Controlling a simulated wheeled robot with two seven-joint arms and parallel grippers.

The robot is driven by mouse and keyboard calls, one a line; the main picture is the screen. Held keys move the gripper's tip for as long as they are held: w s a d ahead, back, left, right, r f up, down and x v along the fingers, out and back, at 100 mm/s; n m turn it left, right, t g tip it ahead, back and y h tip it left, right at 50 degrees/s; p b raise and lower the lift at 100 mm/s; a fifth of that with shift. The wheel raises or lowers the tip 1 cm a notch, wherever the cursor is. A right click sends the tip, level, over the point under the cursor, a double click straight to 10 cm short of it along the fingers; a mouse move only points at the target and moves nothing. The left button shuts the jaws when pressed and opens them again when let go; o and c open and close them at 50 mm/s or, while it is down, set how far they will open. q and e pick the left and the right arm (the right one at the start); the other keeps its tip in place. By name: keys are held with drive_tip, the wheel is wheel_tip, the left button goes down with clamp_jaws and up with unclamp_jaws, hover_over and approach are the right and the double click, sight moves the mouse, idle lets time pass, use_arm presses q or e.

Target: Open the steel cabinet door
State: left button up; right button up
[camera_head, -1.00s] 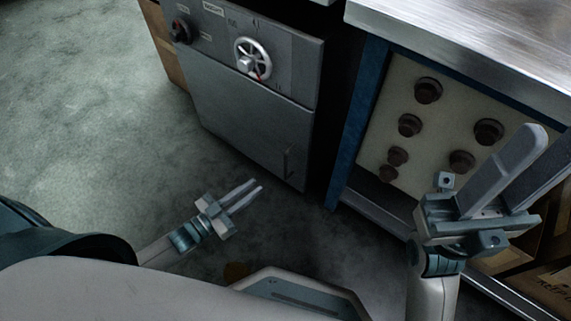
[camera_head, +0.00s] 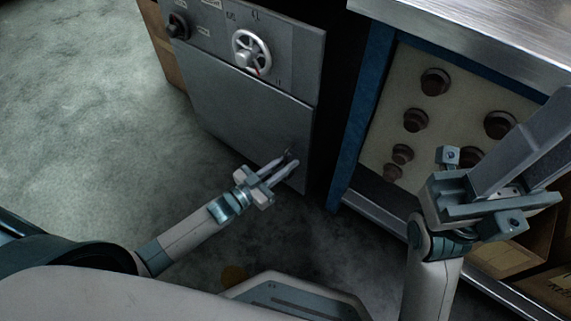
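The steel cabinet (camera_head: 215,85) stands at the upper middle with its grey door (camera_head: 235,115) closed. The door's slim upright handle (camera_head: 290,153) is near its lower right edge, partly hidden by the fingers. My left gripper (camera_head: 285,162) is at the handle, its two fingers slightly apart and pointing at the door. I cannot tell whether the fingers touch the handle. My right gripper (camera_head: 540,150) is at the right, its large fingers apart with nothing seen between them; their tips reach the picture's edge.
A spoked wheel (camera_head: 252,52) and a black knob (camera_head: 177,26) sit on the panel above the door. A metal-topped bench (camera_head: 480,32) with a blue frame and several brown knobs stands at the right. Cardboard boxes (camera_head: 500,258) lie beneath it. The floor at left is clear.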

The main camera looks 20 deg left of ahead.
use_arm(q)
clamp_jaws()
drive_tip(key=shift+s, duration=0.15)
